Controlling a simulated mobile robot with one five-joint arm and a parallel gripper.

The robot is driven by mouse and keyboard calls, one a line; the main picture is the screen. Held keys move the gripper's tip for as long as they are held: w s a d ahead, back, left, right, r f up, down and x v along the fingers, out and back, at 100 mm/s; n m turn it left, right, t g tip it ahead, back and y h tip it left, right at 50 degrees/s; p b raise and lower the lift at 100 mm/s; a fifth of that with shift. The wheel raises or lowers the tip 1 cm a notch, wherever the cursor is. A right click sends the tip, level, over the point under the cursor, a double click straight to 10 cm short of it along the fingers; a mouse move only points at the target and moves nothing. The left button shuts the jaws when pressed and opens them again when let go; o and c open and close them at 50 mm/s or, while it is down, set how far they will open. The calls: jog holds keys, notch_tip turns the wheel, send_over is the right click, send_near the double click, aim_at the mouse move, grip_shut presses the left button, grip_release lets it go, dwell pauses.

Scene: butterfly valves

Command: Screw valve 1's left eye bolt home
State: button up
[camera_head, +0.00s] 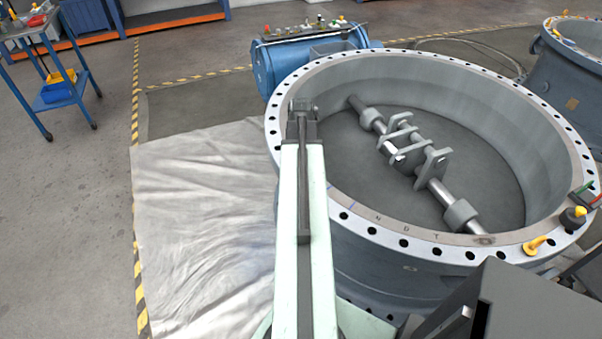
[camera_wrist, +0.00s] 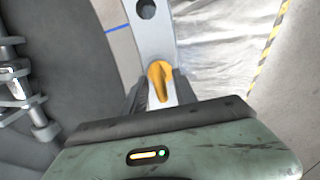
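Valve 1 (camera_head: 340,215) is the large grey ring with a drilled flange, lying flat in the head view. My gripper (camera_head: 303,105) is over the left side of its flange (camera_wrist: 150,40). In the wrist view a yellow eye bolt (camera_wrist: 158,80) stands at the flange between the two dark fingers of my gripper (camera_wrist: 161,98). I cannot tell whether the fingers touch it, and its shank is hidden. In the head view my arm and gripper hide this bolt. Another yellow eye bolt (camera_head: 537,245) is on the flange at the front right.
The valve's shaft and brackets (camera_head: 405,150) lie inside the ring. A blue actuator (camera_head: 300,60) stands behind it. A pale sheet (camera_head: 200,200) covers the floor at the left, beside yellow-black tape (camera_head: 138,260). A blue trolley (camera_head: 55,95) stands far left, and another valve (camera_head: 570,75) far right.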

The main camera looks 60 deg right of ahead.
grip_shut()
